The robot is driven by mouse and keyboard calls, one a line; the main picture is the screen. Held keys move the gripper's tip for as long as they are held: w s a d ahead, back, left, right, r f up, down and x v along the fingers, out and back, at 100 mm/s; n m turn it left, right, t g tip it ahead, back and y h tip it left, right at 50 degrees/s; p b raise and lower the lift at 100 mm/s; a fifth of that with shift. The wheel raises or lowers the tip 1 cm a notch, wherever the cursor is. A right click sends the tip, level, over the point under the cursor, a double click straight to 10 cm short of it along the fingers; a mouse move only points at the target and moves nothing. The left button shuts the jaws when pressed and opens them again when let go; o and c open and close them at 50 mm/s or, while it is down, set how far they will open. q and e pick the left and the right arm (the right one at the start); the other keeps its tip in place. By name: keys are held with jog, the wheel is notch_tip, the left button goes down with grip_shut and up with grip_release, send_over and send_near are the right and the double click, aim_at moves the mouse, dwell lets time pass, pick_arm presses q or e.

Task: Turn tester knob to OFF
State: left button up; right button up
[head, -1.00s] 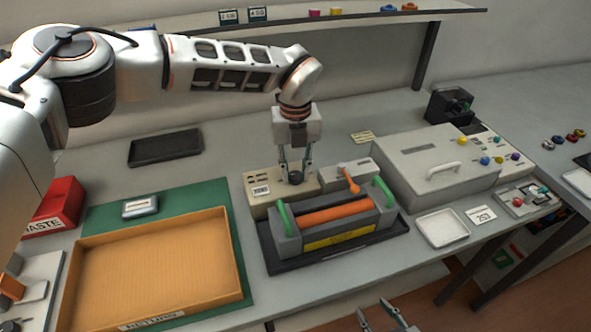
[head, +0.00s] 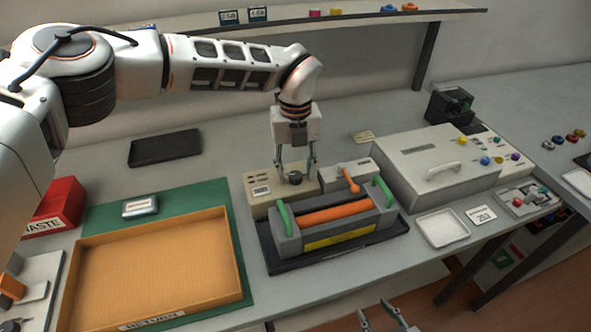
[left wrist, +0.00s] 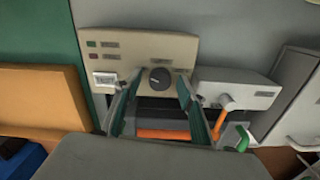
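The tester (head: 262,203) is a beige box behind the toner cartridge, with a dark round knob (head: 295,179) on its panel. In the left wrist view the knob (left wrist: 159,79) shows a short pale pointer mark; the panel lettering is too small to read. My left gripper (head: 295,168) points down over the knob, its fingers spread to either side with a visible gap. The fingers in the left wrist view (left wrist: 161,84) also stand apart from the knob. My right gripper (head: 388,320) is open and empty at the bottom edge.
The grey cartridge with green handles and orange roller (head: 335,212) sits close in front of the tester. A small box with an orange lever (head: 350,178) stands at its right. An orange return tray (head: 155,270) lies at the left.

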aim_at(296, 175)
pick_arm(q)
notch_tip(296, 175, up, 12)
dwell(0.5)
jog(key=shift+f, duration=0.1)
